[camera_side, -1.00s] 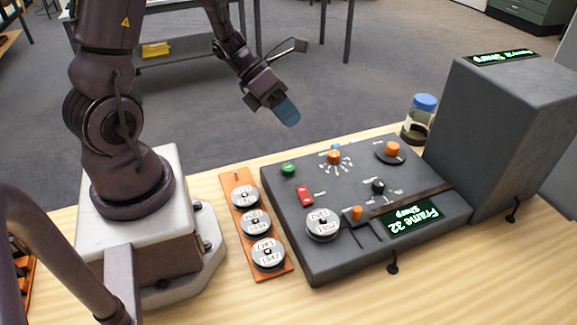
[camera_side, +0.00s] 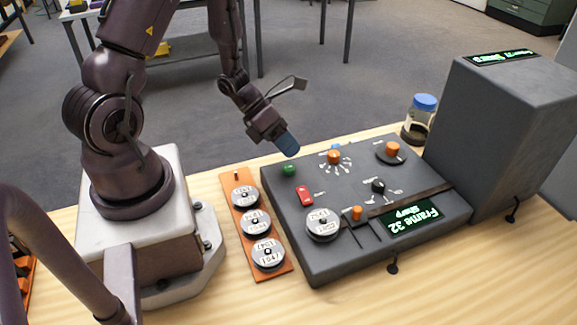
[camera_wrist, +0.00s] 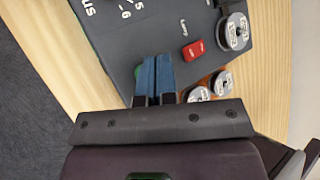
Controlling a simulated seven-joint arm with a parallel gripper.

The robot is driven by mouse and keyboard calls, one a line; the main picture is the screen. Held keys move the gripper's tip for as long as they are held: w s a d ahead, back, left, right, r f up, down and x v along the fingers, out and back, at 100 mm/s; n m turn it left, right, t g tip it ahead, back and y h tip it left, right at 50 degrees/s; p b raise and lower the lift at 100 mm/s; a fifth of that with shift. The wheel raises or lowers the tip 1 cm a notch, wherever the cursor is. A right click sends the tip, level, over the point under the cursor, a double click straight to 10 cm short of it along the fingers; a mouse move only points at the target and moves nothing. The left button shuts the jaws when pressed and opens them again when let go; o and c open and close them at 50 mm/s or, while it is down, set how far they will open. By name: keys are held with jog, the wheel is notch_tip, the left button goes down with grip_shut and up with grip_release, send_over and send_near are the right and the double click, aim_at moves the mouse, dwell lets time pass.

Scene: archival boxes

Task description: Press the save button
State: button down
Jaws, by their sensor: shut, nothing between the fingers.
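A dark grey control panel (camera_side: 330,250) lies on the wooden table. A round green button (camera_side: 289,170) sits near its back left corner, with a red rocker (camera_side: 304,195) in front of it. I cannot read a label naming the save button. My gripper (camera_side: 288,146), with blue fingertips, is shut and empty, apart from the panel and just above the green button. In the wrist view the closed fingertips (camera_wrist: 155,66) partly hide the green button (camera_wrist: 138,72); the red rocker (camera_wrist: 193,50) shows to their right.
The panel carries orange knobs (camera_side: 333,157), a black knob (camera_side: 378,186), an orange slider (camera_side: 356,212) and a lit display reading "Frame 32". A rack with several film cans (camera_side: 255,223) stands left. A jar (camera_side: 419,118) and a tall grey box (camera_side: 500,140) stand right.

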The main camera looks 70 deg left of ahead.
aim_at(289, 165)
jog(key=shift+f, duration=0.6)
dwell(1.6)
jog(key=shift+f, duration=0.4)
jog(key=shift+f, duration=0.45)
dwell(0.5)
dwell(0.4)
jog(key=shift+r, duration=0.9)
jog(key=shift+r, duration=2.5)
dwell(0.6)
